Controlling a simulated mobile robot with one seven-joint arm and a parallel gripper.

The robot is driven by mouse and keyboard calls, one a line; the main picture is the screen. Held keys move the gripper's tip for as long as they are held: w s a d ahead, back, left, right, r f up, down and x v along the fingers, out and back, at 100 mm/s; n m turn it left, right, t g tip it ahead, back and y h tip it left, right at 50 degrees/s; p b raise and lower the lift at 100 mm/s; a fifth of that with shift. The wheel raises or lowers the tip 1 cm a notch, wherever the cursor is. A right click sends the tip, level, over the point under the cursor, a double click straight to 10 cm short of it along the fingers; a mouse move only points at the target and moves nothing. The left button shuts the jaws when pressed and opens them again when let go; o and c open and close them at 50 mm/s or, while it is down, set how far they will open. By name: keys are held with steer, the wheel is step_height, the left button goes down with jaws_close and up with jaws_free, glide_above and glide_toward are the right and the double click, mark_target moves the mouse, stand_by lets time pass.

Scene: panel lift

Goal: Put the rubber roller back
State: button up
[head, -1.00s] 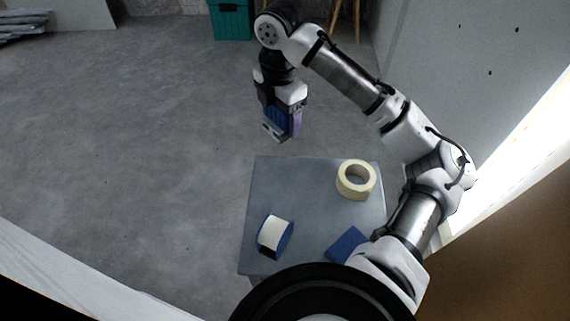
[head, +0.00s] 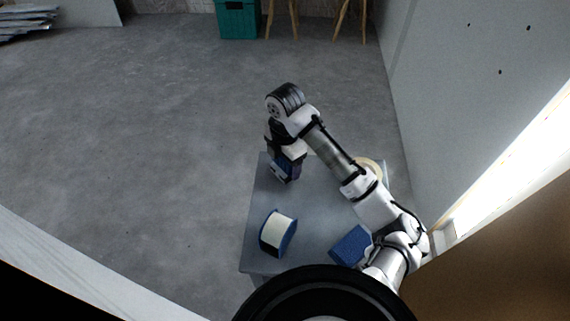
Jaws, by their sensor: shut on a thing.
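My gripper (head: 281,175) points down over the far left corner of the grey table (head: 312,215). It is shut on a small blue thing (head: 292,168), which I take to be the rubber roller. The fingers and wrist hide most of its shape. I cannot tell whether it touches the table top.
A white roll with blue sides (head: 277,233) stands on the table's near left part. A blue block (head: 350,245) lies at the near right. A cream ring roll (head: 371,164) at the far right is mostly hidden by my arm. The table's middle is clear.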

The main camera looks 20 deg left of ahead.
steer(key=shift+f, duration=0.6)
steer(key=o, duration=0.9)
step_height(320, 180, up, 12)
steer(key=shift+p, duration=0.8)
steer(key=shift+s, duration=0.1)
